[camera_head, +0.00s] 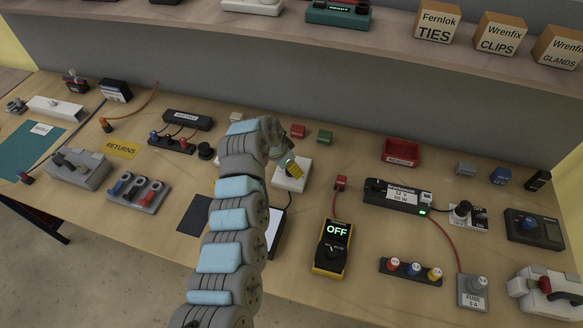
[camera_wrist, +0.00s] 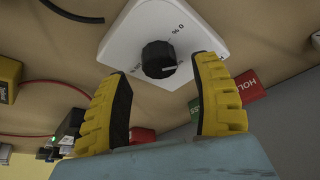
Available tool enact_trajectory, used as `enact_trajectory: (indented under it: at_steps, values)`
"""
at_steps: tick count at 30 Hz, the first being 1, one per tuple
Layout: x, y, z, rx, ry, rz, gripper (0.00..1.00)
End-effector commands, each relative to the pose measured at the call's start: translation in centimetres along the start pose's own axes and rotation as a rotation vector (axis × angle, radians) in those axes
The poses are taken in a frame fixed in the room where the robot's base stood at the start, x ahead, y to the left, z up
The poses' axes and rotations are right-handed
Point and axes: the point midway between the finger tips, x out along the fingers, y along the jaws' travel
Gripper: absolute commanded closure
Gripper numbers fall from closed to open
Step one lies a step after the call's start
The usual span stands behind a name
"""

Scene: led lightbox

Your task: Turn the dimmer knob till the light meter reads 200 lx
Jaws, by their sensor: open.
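The dimmer knob (camera_wrist: 158,58) is black and round, with a white pointer line, on a white box (camera_wrist: 125,38) with % marks. The box also shows in the head view (camera_head: 291,183), partly covered by my gripper (camera_head: 290,165). In the wrist view my gripper (camera_wrist: 163,75) is open, with one yellow-and-black finger on each side below the knob. The fingers look apart from the knob; the exact gap is unclear. A yellow-and-black handheld meter (camera_head: 331,247) shows OFF, with a dial below. I cannot read any lx value.
A white lit panel (camera_head: 277,228) is partly hidden behind my arm. A power supply (camera_head: 395,195) stands right of the box. Red (camera_head: 298,131) and green (camera_head: 325,136) blocks lie behind it. A shelf (camera_head: 350,35) overhangs the back. Bare wood lies between the box and red bin (camera_head: 401,151).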

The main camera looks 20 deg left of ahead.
Motion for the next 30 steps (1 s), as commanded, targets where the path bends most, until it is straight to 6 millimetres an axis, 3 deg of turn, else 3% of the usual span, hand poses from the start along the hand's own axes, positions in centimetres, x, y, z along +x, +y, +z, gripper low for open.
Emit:
enact_trajectory:
  at_steps: [9,22,28,29,30]
  values:
    - [1.9,-0.1,0.0,0.000,-0.002,-0.002,0.36]
    - [2.3,-0.1,0.0,-0.001,0.000,-0.002,0.36]
    - [2.3,-0.1,0.0,-0.001,0.000,-0.001,0.93]
    - [2.3,-0.1,0.0,-0.001,0.000,-0.001,1.00]
    - [2.3,-0.1,0.0,-0.001,-0.001,-0.001,1.00]
